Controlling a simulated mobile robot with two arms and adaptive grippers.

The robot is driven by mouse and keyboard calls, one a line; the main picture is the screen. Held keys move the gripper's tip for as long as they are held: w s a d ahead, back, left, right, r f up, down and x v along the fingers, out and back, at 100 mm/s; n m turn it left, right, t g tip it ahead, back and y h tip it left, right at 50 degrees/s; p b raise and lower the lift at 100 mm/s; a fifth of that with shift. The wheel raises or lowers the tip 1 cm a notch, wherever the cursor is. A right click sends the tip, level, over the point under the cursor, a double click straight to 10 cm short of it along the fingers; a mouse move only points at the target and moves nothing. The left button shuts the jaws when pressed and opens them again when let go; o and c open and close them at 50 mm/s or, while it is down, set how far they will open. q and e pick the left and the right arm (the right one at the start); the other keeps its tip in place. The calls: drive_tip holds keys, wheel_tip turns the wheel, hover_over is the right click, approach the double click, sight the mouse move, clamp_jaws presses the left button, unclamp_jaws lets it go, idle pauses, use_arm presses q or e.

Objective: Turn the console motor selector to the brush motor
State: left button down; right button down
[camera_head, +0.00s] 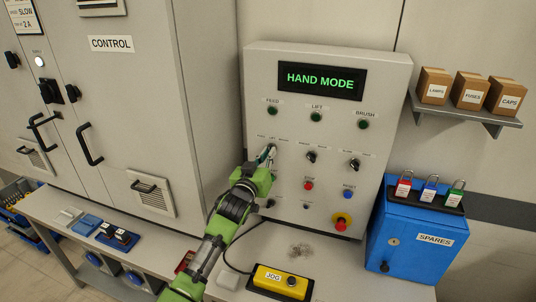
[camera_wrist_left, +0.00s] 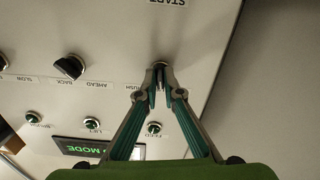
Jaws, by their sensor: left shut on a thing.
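The grey console (camera_head: 380,75) stands in the middle, with a green "HAND MODE" display (camera_head: 320,80). My left gripper (camera_head: 270,152) is shut on the motor selector, the leftmost knob of the console's selector row. In the left wrist view, which sees the console upside down, the gripper's two fingers (camera_wrist_left: 160,75) close around the small motor selector (camera_wrist_left: 160,64). The fingers hide most of the knob, and I cannot tell which way it points. Part of a brush label (camera_wrist_left: 134,86) shows beside it. My right gripper is not in view.
To the right of the held knob are two black selectors, the middle one (camera_head: 311,156) and the right one (camera_head: 354,164). Red and blue buttons and a red emergency stop (camera_head: 341,223) sit below. A yellow jog box (camera_head: 280,282) lies on the bench; a blue spares box (camera_head: 415,240) stands right.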

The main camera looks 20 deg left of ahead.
use_arm(q)
drive_tip(key=m, duration=1.1)
drive_tip(key=shift+m, duration=0.3)
idle(0.4)
drive_tip(key=c, duration=2.2)
unclamp_jaws()
drive_tip(key=shift+s, duration=0.1)
drive_tip(key=s, duration=1.2)
drive_tip(key=shift+a, duration=0.3)
